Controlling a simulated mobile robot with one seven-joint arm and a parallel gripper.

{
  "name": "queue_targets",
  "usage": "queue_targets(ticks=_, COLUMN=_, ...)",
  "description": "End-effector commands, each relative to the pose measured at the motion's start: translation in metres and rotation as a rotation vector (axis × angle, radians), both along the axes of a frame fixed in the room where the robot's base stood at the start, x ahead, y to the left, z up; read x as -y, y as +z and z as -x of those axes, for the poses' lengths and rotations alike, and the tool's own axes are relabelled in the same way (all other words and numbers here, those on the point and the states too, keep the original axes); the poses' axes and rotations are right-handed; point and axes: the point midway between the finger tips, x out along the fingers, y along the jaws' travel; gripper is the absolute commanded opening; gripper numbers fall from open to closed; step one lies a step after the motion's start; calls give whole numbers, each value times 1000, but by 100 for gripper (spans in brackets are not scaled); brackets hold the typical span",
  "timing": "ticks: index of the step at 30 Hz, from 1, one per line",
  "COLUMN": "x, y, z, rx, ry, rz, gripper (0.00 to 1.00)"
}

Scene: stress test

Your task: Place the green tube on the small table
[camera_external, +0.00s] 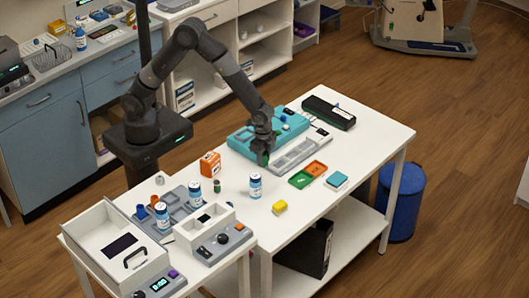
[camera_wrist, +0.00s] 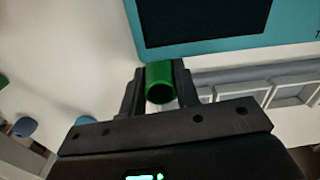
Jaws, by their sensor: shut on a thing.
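My gripper (camera_external: 263,157) is shut on the green tube (camera_wrist: 160,82), which sits between the two fingers in the wrist view with its open end showing. In the external view the gripper is low over the larger white table, beside the teal device and the grey tray (camera_external: 294,155); the tube is mostly hidden there. Whether it touches the table is hard to tell. The small table (camera_external: 140,192) is at the front left, against the larger table, and holds several things.
The small table carries a white open box (camera_external: 112,250), a grey rack with blue-labelled bottles and a device with knobs (camera_external: 222,243). An orange box (camera_external: 210,164), another bottle (camera_external: 255,186) and a yellow block (camera_external: 280,207) stand on the larger table. The teal device (camera_external: 244,139) is close to my gripper.

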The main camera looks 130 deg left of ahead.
Motion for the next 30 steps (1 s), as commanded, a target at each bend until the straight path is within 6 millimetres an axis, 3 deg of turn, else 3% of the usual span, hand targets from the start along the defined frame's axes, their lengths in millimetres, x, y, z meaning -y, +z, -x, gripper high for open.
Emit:
queue_targets(ticks=9, x=0, y=-1, z=0, rx=0, ry=0, rz=0, gripper=51)
queue_targets(ticks=18, x=0, y=4, z=0, rx=0, ry=0, rz=0, gripper=51)
queue_targets(ticks=23, x=0, y=27, z=-1, rx=4, ry=0, rz=-1, gripper=51)
queue_targets(ticks=30, x=2, y=80, z=-1, rx=4, ry=0, rz=-1, gripper=51)
